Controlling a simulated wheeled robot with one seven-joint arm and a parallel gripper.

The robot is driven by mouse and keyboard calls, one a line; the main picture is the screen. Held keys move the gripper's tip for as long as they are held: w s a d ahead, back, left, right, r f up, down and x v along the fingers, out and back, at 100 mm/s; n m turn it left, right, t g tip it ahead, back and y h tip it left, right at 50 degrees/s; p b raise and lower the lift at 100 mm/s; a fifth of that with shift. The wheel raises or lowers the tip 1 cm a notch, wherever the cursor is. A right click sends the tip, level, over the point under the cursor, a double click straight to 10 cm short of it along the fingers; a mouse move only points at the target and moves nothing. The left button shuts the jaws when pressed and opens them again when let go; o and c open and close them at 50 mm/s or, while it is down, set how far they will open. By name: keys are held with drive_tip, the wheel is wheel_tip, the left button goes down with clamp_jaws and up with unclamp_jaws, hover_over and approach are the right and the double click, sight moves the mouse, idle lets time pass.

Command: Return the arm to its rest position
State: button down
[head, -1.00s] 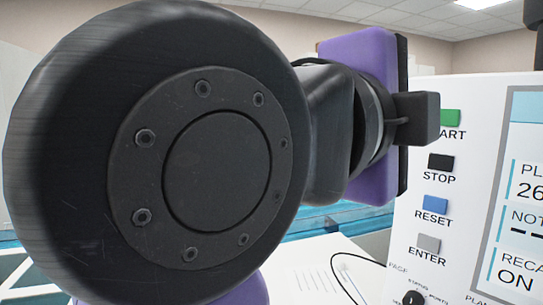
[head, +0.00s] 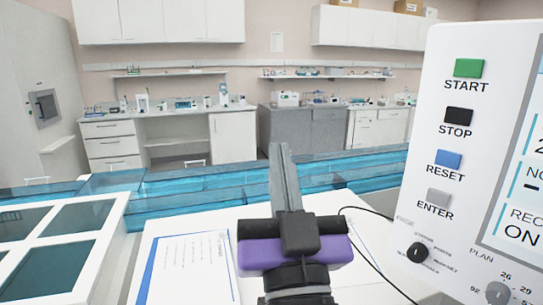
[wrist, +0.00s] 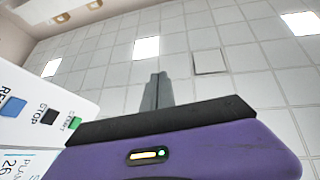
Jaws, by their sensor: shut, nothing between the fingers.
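My gripper (head: 283,165) stands at the lower middle of the head view, with its grey fingers pointing up and together. Its purple and black body (head: 290,250) is below the fingers. In the wrist view the shut fingers (wrist: 157,82) point toward the ceiling, with nothing between them. The gripper is left of the control panel (head: 440,130) and apart from it in the picture.
The panel has green START (head: 468,68), black STOP (head: 458,116), blue RESET (head: 448,159) and grey ENTER (head: 438,197) buttons. A paper sheet (head: 185,265), a white-framed rack (head: 112,225) and a blue transparent track (head: 210,200) lie around the gripper. A black cable (head: 370,258) runs at right.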

drive_tip(key=s+d+f+n+g+y, duration=0.1)
drive_tip(key=s+d+f+n, duration=0.15)
drive_tip(key=f, duration=0.45)
drive_tip(key=s+d+f+n+g+y, duration=0.1)
drive_tip(key=s+d+f+y, duration=0.1)
drive_tip(key=s+f, duration=0.35)
drive_tip(key=s+d+f+n+g+y, duration=0.1)
drive_tip(key=s+d+f+g, duration=0.1)
drive_tip(key=f, duration=0.7)
drive_tip(key=s+d+f+m+g+h, duration=0.2)
drive_tip(key=s+d+f, duration=0.4)
drive_tip(key=s, duration=0.6)
drive_tip(key=s+d+f+m+g+h, duration=0.3)
drive_tip(key=s+d+f, duration=0.3)
drive_tip(key=s+f, duration=0.4)
drive_tip(key=shift+s+d+f+g+h, duration=0.2)
drive_tip(key=shift+s+f+g+h, duration=0.2)
drive_tip(key=shift+s+h, duration=0.5)
